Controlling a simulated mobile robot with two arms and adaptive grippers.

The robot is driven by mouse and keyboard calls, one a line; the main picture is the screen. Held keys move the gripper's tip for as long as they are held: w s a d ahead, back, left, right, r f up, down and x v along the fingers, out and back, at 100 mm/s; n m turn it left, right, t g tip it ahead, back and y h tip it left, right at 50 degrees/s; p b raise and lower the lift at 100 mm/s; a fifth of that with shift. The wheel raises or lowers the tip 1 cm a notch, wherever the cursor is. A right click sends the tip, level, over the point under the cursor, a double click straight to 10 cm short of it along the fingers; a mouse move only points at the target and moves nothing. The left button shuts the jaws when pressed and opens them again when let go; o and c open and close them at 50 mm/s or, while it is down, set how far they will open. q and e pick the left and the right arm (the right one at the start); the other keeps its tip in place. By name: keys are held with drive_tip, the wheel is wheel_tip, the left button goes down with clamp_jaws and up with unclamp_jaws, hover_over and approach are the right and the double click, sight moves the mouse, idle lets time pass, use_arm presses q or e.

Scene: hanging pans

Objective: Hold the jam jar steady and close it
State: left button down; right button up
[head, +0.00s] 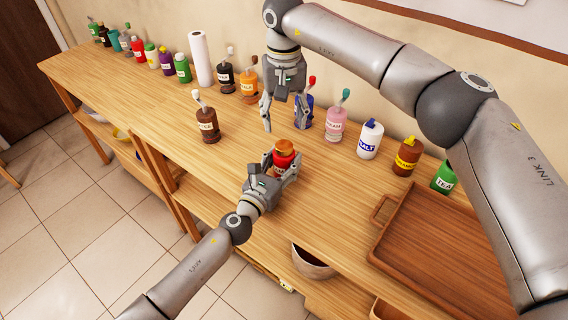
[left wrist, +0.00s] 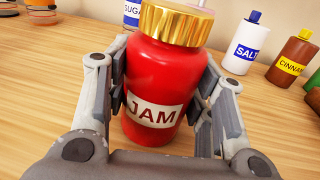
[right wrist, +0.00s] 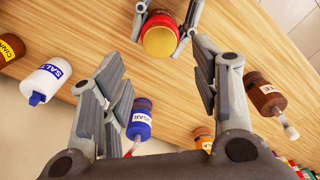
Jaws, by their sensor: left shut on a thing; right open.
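The red jam jar (left wrist: 155,88) stands upright on the wooden counter, its JAM label facing the left wrist camera. A gold lid (left wrist: 175,22) sits on its top; whether it is tightened I cannot tell. The lid also shows in the head view (head: 284,147) and, from above, in the right wrist view (right wrist: 159,42). My left gripper (head: 283,163) is shut on the jar's body, one finger on each side. My right gripper (head: 285,122) is open and empty, pointing down above the counter, a little behind and above the jar, apart from the lid.
The blue sugar bottle (right wrist: 138,120) is close behind my right gripper. A brown coffee bottle (head: 207,124) stands left. A wooden tray (head: 455,245) lies right.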

sight(284, 145)
idle(0.3)
drive_tip(key=shift+f, duration=4)
